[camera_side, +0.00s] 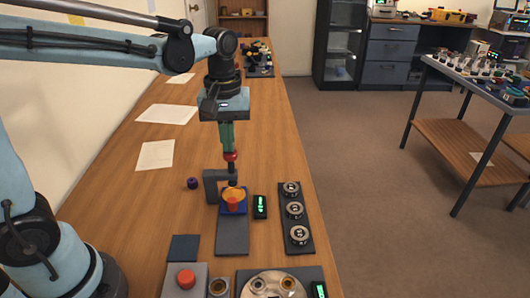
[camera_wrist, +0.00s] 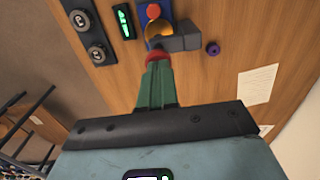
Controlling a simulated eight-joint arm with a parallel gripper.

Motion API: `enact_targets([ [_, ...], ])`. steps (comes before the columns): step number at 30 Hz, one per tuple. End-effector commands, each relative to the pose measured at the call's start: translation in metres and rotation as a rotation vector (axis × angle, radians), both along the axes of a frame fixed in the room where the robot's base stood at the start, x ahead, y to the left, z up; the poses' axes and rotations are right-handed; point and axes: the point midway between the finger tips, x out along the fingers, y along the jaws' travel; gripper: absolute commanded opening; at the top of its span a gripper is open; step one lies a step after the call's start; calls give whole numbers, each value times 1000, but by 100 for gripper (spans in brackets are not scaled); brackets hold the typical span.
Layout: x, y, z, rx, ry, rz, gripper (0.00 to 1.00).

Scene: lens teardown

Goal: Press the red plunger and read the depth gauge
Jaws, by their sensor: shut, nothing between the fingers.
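The red plunger (camera_side: 231,157) has a red knob on a dark shaft, held upright in a dark bracket (camera_side: 209,188) above an orange ring on a blue block (camera_side: 234,208). My gripper (camera_side: 229,150) is shut and empty, its green fingers pointing down onto the red knob. Whether they touch it or sit just above, I cannot tell. In the wrist view, the fingertips (camera_wrist: 158,62) meet the red knob (camera_wrist: 155,56), which partly hides the shaft and orange ring (camera_wrist: 158,32). The depth gauge (camera_side: 260,206) has a lit green display, also in the wrist view (camera_wrist: 124,21); its reading is too small to make out.
A dark strip with three round dials (camera_side: 295,211) lies right of the gauge. A red button (camera_side: 186,279) on a grey block and a round tray (camera_side: 273,286) stand at the front. A small purple knob (camera_side: 193,183) lies left of the bracket. Papers (camera_side: 156,155) lie left.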

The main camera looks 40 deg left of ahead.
Motion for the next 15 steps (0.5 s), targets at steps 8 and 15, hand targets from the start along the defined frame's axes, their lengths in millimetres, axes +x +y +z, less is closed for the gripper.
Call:
enact_targets([
  [8, 1, 0, -11, 0, 0, 0, 0],
  [15, 1, 0, -39, 0, 0, 0, 0],
])
